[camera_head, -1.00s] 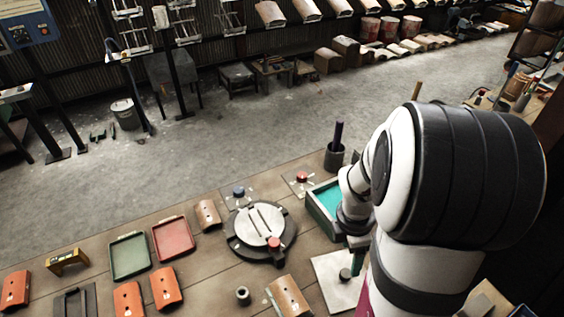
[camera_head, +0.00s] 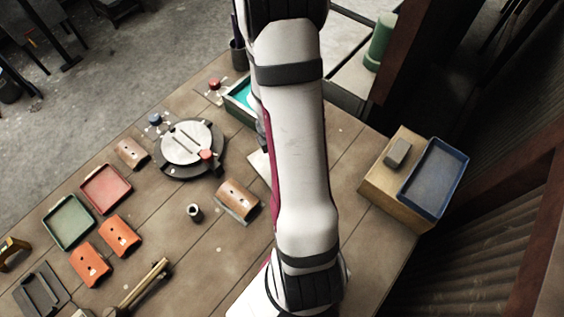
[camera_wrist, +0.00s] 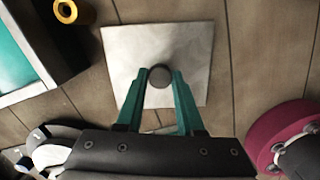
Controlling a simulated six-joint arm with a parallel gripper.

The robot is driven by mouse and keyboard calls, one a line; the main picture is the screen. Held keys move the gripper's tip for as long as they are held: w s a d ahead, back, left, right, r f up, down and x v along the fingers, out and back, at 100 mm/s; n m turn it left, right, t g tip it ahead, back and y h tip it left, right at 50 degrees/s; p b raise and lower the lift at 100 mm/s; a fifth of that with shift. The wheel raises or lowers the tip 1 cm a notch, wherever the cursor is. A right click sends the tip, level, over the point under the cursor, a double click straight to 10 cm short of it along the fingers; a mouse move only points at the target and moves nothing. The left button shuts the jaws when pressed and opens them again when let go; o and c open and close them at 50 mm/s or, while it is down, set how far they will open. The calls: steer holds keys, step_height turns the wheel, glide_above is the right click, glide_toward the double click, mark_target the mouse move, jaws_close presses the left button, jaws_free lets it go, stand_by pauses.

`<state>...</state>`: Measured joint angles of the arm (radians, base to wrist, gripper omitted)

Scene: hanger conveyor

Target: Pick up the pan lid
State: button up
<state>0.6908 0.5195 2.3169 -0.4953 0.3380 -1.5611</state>
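The pan lid appears to be the pale square plate (camera_wrist: 190,50) with a dark round knob (camera_wrist: 160,77), lying flat on the bench in the wrist view. My gripper (camera_wrist: 160,74) has two green fingers, spread apart, pointing at the plate. The knob shows between the fingertips. A narrow gap seems to remain beside the knob, and I cannot tell how high the tips are above it. In the head view only a small pale edge of the plate (camera_head: 259,166) shows left of my arm. My arm hides the knob and my gripper there.
A green tray with a teal inside (camera_head: 239,97) stands near the plate; it also shows in the wrist view (camera_wrist: 24,50). A round fixture (camera_head: 188,145) and a brown curved piece (camera_head: 238,200) lie left. A box with a blue tray (camera_head: 433,177) is right.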

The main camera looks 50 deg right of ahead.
jaws_close()
